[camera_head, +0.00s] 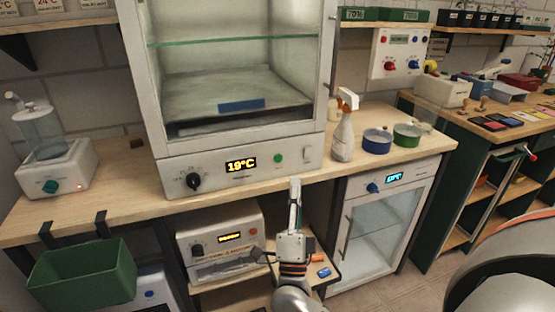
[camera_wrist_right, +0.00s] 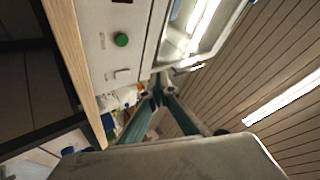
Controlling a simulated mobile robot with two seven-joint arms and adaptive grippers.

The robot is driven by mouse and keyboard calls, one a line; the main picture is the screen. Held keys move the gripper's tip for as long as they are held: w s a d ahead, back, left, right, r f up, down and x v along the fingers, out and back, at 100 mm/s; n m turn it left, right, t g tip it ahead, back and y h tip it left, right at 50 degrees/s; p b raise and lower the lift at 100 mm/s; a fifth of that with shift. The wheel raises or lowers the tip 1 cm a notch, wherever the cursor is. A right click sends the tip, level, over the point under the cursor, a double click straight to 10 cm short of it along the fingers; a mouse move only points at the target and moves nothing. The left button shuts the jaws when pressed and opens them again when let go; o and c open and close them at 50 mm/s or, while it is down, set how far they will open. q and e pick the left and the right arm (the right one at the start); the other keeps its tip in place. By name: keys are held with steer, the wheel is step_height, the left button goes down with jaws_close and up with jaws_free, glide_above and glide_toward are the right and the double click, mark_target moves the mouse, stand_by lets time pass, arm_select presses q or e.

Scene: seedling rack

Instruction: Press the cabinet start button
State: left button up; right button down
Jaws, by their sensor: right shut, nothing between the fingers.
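The white cabinet (camera_head: 236,155) stands on the wooden bench, with a lit 19°C display, a black knob (camera_head: 193,181) and a green round button (camera_head: 278,158) on its front panel. The green button also shows in the right wrist view (camera_wrist_right: 121,39), near a pale rocker switch (camera_wrist_right: 122,74). My right gripper (camera_head: 295,183) is shut and empty, in front of the bench edge, below and slightly right of the button and apart from it. In the wrist view its fingertips (camera_wrist_right: 157,88) meet, clear of the button. My left gripper is not in view.
A spray bottle (camera_head: 343,130) and blue and green bowls (camera_head: 377,140) stand right of the cabinet. A smaller unit (camera_head: 219,239) sits on the shelf below. A glass-door unit (camera_head: 385,222) is under the bench. A green bin (camera_head: 82,277) hangs at left.

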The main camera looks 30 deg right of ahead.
mark_target(278, 159)
arm_select(q)
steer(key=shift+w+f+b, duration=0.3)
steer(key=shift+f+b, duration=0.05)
steer(key=shift+b, duration=0.7)
arm_select(e)
steer(key=shift+w+d, duration=0.35)
steer(key=shift+w, duration=1.05)
steer(key=shift+w+d, duration=0.3)
steer(key=shift+w, duration=1.1)
steer(key=shift+w+d, duration=0.35)
steer(key=shift+w, duration=1.05)
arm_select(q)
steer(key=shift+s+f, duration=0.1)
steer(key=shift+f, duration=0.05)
arm_select(e)
steer(key=shift+w, duration=0.4)
